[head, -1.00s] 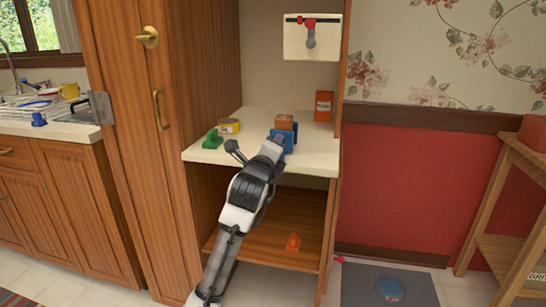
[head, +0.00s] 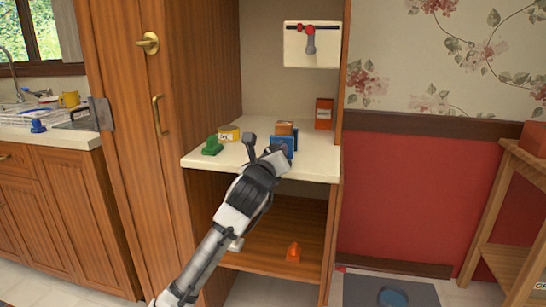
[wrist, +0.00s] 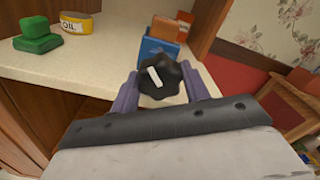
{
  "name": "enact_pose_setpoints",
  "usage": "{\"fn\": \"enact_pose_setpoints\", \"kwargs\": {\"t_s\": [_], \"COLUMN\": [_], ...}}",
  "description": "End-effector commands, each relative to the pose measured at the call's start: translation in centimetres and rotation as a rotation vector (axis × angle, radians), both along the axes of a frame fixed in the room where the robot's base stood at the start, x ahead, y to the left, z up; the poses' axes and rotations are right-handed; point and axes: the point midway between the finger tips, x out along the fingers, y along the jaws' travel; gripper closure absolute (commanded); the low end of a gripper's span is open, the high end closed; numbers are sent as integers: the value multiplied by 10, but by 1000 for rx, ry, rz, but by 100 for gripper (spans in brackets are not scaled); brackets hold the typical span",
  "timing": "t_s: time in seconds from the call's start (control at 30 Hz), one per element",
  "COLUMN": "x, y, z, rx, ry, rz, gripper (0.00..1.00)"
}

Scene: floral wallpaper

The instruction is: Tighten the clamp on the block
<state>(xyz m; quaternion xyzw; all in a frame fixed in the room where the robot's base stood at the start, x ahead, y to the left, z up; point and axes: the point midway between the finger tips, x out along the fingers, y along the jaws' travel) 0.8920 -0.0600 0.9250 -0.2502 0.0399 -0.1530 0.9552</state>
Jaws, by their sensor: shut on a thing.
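The blue clamp (head: 291,143) stands on the cream counter of the cupboard, with the orange-brown block (head: 285,128) in its top. In the wrist view the clamp (wrist: 150,50) and block (wrist: 165,27) show just beyond a black lobed knob (wrist: 157,82) with a white pointer line. The line slants, its upper end leaning left. My gripper (wrist: 164,88) has its two purple-grey fingers on either side of the knob and is shut on it. In the head view my gripper (head: 279,151) is at the clamp's front, and my arm hides the knob.
A green object (head: 212,146) and a yellow oil tin (head: 229,133) stand left of the clamp on the counter (head: 206,161). An orange-red box (head: 324,113) stands behind at the right. An orange object (head: 293,252) sits on the lower shelf (head: 270,247).

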Motion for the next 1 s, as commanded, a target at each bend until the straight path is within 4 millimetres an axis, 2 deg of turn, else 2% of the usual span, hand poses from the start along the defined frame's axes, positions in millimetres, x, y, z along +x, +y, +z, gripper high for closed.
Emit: {"fn": "enact_pose_setpoints", "kwargs": {"t_s": [0.47, 0.5, 0.63, 1.0], "x": [0, 0, 0, -5], "y": [-1, -1, 0, 2], "z": [-2, -2, -1, 0], "rx": [11, 10, 10, 9], "ry": [1, 1, 0, -3], "rz": [-1, -1, -1, 0], "gripper": [77, 49, 32, 32]}}
